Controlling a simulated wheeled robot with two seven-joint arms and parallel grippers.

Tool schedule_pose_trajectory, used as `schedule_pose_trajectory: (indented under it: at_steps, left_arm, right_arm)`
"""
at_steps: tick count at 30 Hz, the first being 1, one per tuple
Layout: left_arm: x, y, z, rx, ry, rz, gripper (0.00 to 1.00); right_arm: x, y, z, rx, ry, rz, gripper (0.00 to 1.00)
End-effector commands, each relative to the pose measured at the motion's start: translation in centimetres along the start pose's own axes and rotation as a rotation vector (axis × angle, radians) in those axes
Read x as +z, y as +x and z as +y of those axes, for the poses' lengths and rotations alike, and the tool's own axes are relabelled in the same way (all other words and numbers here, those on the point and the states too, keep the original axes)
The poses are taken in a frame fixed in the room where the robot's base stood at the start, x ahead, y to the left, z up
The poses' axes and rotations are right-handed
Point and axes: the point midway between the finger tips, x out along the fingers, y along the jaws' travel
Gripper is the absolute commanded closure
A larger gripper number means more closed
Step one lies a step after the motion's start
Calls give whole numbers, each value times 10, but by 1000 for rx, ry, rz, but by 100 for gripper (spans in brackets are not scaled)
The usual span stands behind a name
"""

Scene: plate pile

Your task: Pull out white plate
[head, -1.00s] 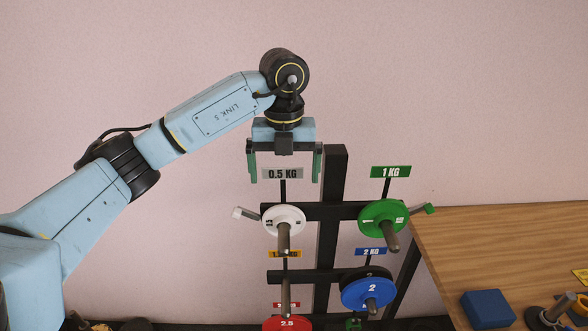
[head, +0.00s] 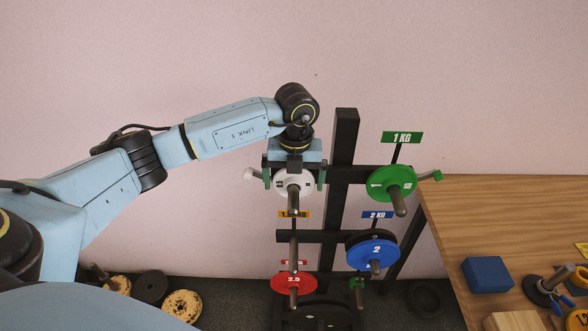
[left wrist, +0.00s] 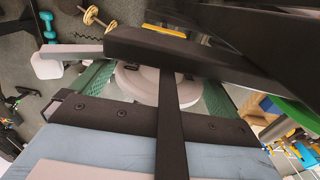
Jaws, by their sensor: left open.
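The white plate (head: 304,184) hangs on the upper left peg of a black rack (head: 340,150), with the grey peg sticking out through its middle. My left gripper (head: 294,187) points down from above, open, with one green finger on each side of the plate. In the left wrist view the pale plate (left wrist: 132,82) shows between the fingers, partly covered by dark rack bars. I cannot tell whether the fingers touch its rim. The 0.5 KG sign is hidden behind the gripper. My right gripper is not in view.
A green plate (head: 377,183) hangs to the right, with a blue plate (head: 360,254) below it and a red plate (head: 283,284) at lower left. A white-ended lever (head: 254,174) sticks out left of the white plate. A wooden table (head: 500,220) stands at right.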

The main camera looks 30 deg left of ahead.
Motion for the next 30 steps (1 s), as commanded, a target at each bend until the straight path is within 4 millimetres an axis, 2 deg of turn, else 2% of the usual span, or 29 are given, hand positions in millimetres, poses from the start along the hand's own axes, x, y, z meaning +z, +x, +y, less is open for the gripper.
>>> schedule_pose_trajectory:
  at_steps: [7, 8, 18, 30]
  left_arm:
    - [0, 1, 0, 0, 0, 1, 0]
    - [0, 1, 0, 0, 0, 1, 3]
    - [0, 1, 0, 0, 0, 1, 47]
    - [-12, -1, 0, 0, 1, -1, 49]
  right_arm:
    - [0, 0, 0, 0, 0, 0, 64]
    - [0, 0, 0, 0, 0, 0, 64]
    - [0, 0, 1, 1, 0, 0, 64]
    - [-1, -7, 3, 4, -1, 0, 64]
